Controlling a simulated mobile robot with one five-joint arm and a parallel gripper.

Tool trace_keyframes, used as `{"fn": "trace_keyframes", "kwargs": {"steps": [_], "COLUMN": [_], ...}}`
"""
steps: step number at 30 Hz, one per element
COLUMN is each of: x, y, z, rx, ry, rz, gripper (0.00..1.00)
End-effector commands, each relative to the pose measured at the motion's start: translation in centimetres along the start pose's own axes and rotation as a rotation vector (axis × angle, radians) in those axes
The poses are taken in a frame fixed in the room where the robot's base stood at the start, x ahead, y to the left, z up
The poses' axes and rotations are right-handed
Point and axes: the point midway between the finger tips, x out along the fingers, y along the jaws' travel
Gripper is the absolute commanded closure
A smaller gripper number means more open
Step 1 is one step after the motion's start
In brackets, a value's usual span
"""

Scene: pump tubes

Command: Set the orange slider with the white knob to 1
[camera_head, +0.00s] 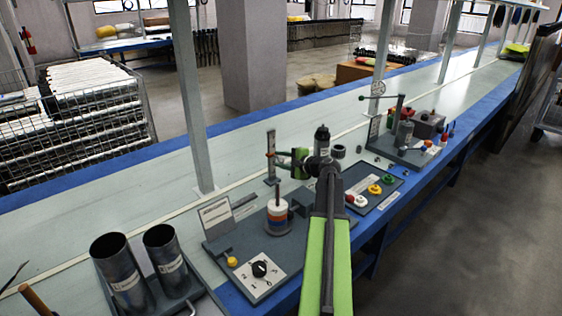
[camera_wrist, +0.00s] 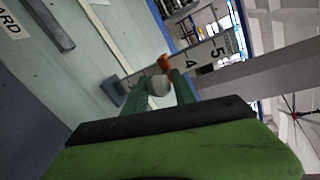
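The upright scale post (camera_head: 271,165) stands behind the device plate in the head view. The orange slider (camera_wrist: 165,65) sits on the post below the 4. Its white knob (camera_wrist: 160,85) looks grey in shadow and points toward my gripper. My gripper (camera_wrist: 161,79) has one green finger on each side of the knob, very close to it. Whether both fingers press on it cannot be told. In the head view my gripper (camera_head: 291,158) is beside the post.
A dial panel (camera_head: 260,272) and yellow knob (camera_head: 232,262) are in front. Dark cups (camera_head: 123,275) stand at left. A tray of coloured parts (camera_head: 396,190) lies at right.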

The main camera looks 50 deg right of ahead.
Motion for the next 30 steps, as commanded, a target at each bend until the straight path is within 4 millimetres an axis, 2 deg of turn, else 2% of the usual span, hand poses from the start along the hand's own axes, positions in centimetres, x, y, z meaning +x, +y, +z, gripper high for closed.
{"fn": "trace_keyframes", "kwargs": {"steps": [1,7,30], "x": [-0.02,-0.05,-0.14], "y": [0.00,0.00,0.00], "z": [-0.01,-0.05,-0.17], "rx": [0.000,0.000,0.000], "ry": [0.000,0.001,0.002], "rz": [0.000,0.000,0.000], "gripper": [0.76,1.00,1.00]}}
